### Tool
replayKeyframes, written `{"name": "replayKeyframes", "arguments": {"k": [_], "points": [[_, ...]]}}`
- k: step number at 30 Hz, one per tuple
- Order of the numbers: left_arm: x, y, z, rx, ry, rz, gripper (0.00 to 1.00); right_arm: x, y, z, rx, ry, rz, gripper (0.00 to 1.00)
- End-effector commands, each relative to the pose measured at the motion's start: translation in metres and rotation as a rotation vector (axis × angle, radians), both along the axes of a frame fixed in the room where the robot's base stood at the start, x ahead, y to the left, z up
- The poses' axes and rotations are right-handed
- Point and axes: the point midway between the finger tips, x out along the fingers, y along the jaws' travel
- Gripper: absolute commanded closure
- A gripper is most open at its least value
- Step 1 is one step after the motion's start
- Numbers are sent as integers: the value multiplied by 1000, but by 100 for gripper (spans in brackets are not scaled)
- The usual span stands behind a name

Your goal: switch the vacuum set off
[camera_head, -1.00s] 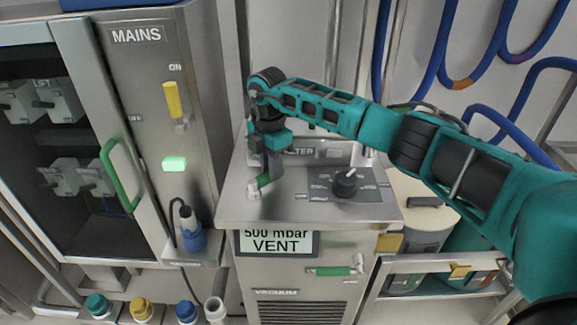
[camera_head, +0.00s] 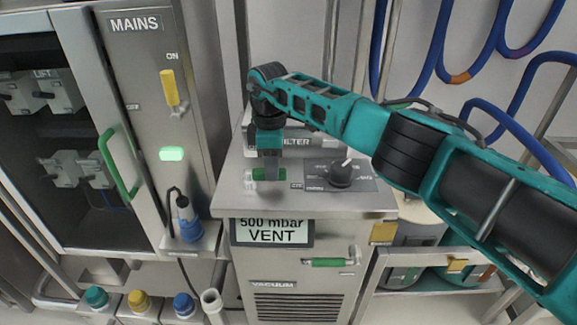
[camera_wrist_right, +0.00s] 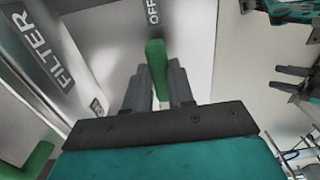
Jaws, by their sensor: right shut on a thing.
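The vacuum set is a steel cabinet (camera_head: 225,196) with a sloping top in the middle of the head view. A green lever handle (camera_head: 277,174) with a pale pivot at its left lies on that top, pointing right. My right gripper (camera_head: 264,168) is shut on this handle from above. The right wrist view shows the green handle (camera_wrist_right: 157,65) between the two grey fingers, its tip near an "OFF" label (camera_wrist_right: 152,12). Grey fingers and teal parts (camera_wrist_right: 292,72) at the right edge there may be my left gripper; its opening is unclear.
A black rotary knob (camera_head: 341,173) sits right of the lever. The "500 mbar VENT" display (camera_head: 272,232) and another green handle (camera_head: 328,262) are on the front. The MAINS panel (camera_head: 140,70) with a yellow switch (camera_head: 169,88) stands left. Blue hoses (camera_head: 510,140) hang at right.

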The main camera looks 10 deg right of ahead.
Motion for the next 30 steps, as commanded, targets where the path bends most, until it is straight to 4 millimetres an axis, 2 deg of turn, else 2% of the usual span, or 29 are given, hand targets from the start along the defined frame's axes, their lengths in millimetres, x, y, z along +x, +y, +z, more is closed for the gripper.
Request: {"name": "replayKeyframes", "arguments": {"k": [6,17,18,26,30], "points": [[0,0,-3,0,1,0,51,1,8,0,-1,-1,-22,100],[0,1,-3,1,1,1,51,1,9,1,-1,0,-28,100],[0,1,-3,1,1,1,51,1,9,1,-1,0,-28,76],[0,1,-3,1,1,1,51,1,10,0,0,0,-23,51],[0,1,-3,1,1,2,51,0,10,0,0,0,-22,51]]}}
